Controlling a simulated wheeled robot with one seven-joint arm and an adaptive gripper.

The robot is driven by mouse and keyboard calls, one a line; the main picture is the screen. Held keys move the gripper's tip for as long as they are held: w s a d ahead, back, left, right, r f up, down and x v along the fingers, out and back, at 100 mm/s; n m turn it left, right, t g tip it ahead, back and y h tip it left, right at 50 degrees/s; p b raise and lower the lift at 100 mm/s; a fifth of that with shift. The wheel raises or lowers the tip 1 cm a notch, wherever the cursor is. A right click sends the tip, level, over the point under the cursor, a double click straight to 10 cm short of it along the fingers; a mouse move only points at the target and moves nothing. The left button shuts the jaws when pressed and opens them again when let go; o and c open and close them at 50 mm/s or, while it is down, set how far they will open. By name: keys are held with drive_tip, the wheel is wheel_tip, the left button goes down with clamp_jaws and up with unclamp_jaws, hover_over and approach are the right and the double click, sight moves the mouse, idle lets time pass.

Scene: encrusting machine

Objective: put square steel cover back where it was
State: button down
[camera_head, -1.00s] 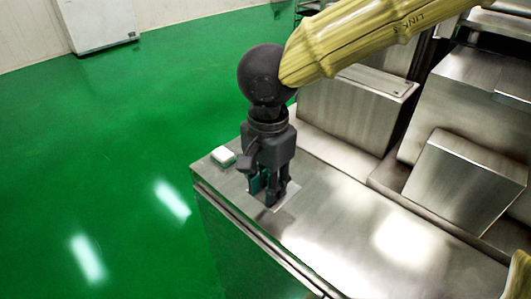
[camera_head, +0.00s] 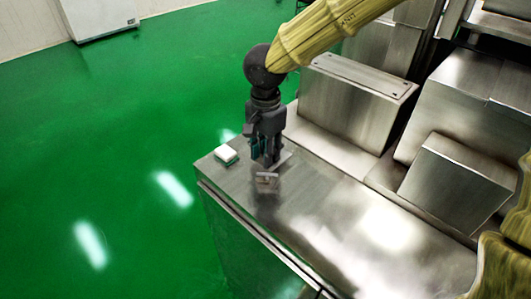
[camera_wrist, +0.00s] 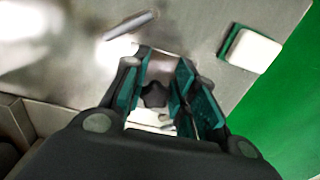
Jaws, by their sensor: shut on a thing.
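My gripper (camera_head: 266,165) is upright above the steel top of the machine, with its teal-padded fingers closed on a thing. That thing is likely the square steel cover (camera_head: 284,160), whose thin, pale edge shows beside the fingertips, apparently tilted. In the wrist view a dark knob-like part (camera_wrist: 154,95) sits between the fingers of my gripper (camera_wrist: 160,85), with a pale surface close behind it. The fingers hide most of the cover. Just below the fingertips, a small grey square mark (camera_head: 267,179) shows on the steel top; I cannot tell whether it is an opening or a reflection.
A small white block (camera_head: 225,154) lies near the left edge of the steel top (camera_head: 345,220); it also shows in the wrist view (camera_wrist: 254,50). Steel housings (camera_head: 355,100) stand behind and to the right. Green floor lies beyond the left edge.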

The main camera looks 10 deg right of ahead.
drive_tip(key=shift+w+a+f, duration=0.15)
drive_tip(key=shift+f, duration=0.75)
drive_tip(key=shift+f, duration=0.15)
drive_tip(key=c, duration=1.1)
unclamp_jaws()
drive_tip(key=shift+c, duration=0.2)
wheel_tip(320, 180, up, 12)
drive_tip(key=b, duration=0.1)
drive_tip(key=shift+b, duration=0.3)
